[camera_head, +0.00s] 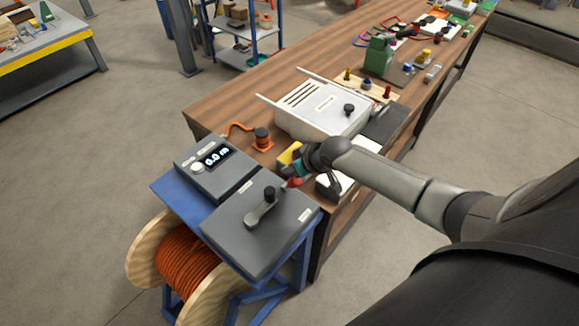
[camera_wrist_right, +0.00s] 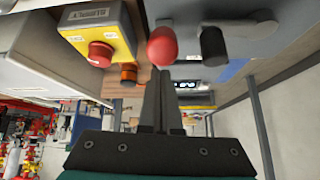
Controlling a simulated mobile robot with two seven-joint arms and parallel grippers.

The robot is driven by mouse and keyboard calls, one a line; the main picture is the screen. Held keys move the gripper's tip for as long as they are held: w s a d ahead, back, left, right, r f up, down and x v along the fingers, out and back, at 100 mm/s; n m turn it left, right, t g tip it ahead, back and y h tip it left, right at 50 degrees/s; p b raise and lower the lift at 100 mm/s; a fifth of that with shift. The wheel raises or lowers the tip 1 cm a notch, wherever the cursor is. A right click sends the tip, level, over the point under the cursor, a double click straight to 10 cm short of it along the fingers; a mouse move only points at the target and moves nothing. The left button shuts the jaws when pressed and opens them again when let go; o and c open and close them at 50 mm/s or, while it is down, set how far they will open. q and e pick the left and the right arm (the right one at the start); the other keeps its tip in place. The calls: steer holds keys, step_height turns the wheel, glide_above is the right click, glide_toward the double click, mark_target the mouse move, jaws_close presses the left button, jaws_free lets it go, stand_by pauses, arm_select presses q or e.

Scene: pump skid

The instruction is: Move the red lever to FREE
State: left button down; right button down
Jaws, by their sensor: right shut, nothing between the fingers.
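The red lever's knob (camera_head: 293,182) shows at the far right part of the grey box (camera_head: 235,232), just below my right gripper. In the right wrist view the red knob (camera_wrist_right: 162,45) is rounded and lies just beyond the fingertips. My right gripper (camera_wrist_right: 160,72) is shut and empty, its fingers pointing at the knob; I cannot tell whether they touch it. In the head view the hand hides its own fingers and part of the lever's surroundings. The FREE marking cannot be read. My left gripper is not in view.
A dark crank (camera_head: 262,208) stands on the grey box; its black handle (camera_wrist_right: 213,45) is close beside the red knob. A yellow box (camera_wrist_right: 97,32) with a red button is near the hand. A display unit (camera_head: 213,160) and a cable reel (camera_head: 185,265) are nearby.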

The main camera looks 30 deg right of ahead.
steer(key=shift+w+a+f+b, duration=0.15)
steer(key=shift+w+b, duration=0.05)
steer(key=shift+w, duration=0.15)
steer(key=shift+w+a+f+b, duration=0.1)
steer(key=shift+w+b, duration=0.1)
steer(key=shift+w, duration=0.15)
steer(key=shift+s+d+r, duration=0.1)
steer(key=shift+s+r, duration=0.3)
steer(key=shift+r, duration=0.1)
steer(key=p+v, duration=0.3)
steer(key=v, duration=1.1)
